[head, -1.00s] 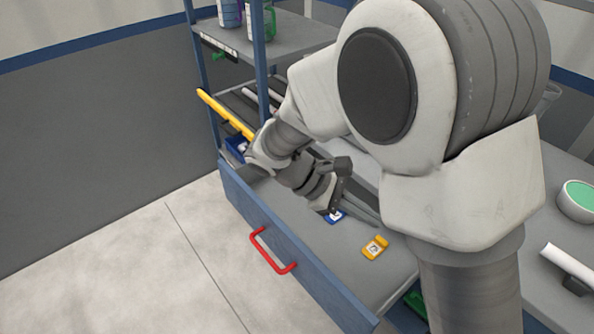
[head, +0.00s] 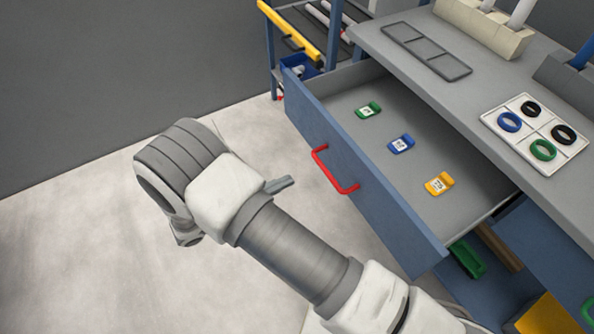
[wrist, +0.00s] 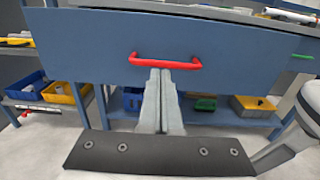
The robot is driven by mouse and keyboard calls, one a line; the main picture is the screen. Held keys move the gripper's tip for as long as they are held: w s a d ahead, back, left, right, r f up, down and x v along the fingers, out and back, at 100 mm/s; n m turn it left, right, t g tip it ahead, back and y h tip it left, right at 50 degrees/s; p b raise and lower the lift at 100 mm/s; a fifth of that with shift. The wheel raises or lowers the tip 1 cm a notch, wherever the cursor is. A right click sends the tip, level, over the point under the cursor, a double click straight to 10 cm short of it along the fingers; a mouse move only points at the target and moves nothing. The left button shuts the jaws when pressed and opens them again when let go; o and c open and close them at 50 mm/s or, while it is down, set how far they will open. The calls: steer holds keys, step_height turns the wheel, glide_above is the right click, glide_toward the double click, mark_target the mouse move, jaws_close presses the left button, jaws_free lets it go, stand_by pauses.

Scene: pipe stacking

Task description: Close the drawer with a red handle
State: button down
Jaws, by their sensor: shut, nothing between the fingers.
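The blue drawer (head: 378,205) with the red handle (head: 331,172) stands pulled out from under the grey worktop. Green (head: 368,110), blue (head: 401,144) and yellow (head: 439,184) labelled pieces lie apart inside it. In the wrist view the drawer front (wrist: 85,42) faces me, with the red handle (wrist: 165,62) across its middle. My gripper (wrist: 160,72) is shut and empty, its fingertips just below or in front of the handle's bar; I cannot tell whether they touch it. In the head view my arm hides most of my gripper, left of the drawer front.
The worktop (head: 370,45) above the drawer holds a white tray (head: 487,118) of coloured rings and a beige rack (head: 480,30). A shelf cart with a yellow handle (head: 290,30) stands behind. Bins (wrist: 65,92) sit below the drawer. Floor left of the drawer is clear.

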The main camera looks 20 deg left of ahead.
mark_target(340, 156)
steer(key=b+x, duration=0.2)
steer(key=x, duration=1)
steer(key=shift+w+d, duration=0.45)
steer(key=shift+w, duration=0.1)
steer(key=x, duration=2.7)
steer(key=shift+w+d, duration=0.1)
steer(key=shift+d, duration=0.1)
steer(key=shift+w+d+r, duration=0.15)
steer(key=shift+w, duration=0.05)
steer(key=shift+w+r, duration=0.1)
